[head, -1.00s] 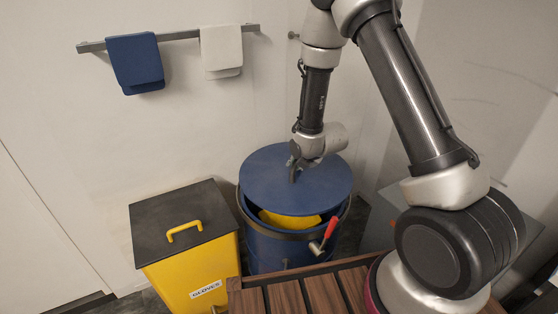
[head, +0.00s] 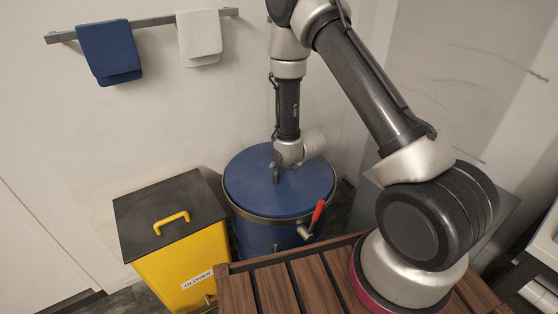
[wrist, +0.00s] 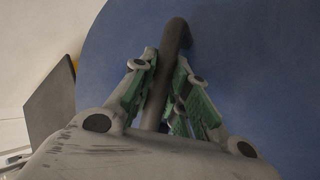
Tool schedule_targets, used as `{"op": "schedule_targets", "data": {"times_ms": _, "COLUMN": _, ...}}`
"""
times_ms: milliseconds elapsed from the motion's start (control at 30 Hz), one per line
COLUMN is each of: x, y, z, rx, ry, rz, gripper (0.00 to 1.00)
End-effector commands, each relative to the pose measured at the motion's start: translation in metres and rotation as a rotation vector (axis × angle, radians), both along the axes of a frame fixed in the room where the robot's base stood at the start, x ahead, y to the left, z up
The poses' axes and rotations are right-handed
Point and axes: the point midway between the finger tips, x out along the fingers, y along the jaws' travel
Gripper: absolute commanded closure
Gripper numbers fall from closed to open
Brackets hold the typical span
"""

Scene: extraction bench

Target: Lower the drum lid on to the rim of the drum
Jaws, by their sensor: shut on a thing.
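The blue round drum lid (head: 250,190) lies level over the top of the blue drum (head: 265,238) in the head view. Its edge appears to meet the rim all round, and the inside of the drum is hidden. Whether the lid touches the rim everywhere I cannot tell. My gripper (head: 277,172) is above the lid's middle, shut on its dark handle. In the wrist view the lid (wrist: 250,60) fills the background, and the bent handle (wrist: 176,36) stands between my gripper's green-padded fingers (wrist: 165,68).
A metal clamp band with a red lever (head: 318,211) circles the drum's top. A yellow glove bin (head: 180,262) with a dark top stands left of the drum. A slatted wooden surface (head: 290,285) lies in front. Blue (head: 110,52) and white (head: 199,38) towels hang on a wall rail.

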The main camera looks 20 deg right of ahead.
Motion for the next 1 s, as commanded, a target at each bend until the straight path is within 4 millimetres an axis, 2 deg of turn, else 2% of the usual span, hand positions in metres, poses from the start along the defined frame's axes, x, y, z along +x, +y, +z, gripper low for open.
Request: {"op": "schedule_targets", "data": {"times_ms": 1000, "x": 0.0011, "y": 0.0004, "z": -0.0094, "rx": 0.001, "ry": -0.003, "rz": 0.0, "gripper": 1.0}}
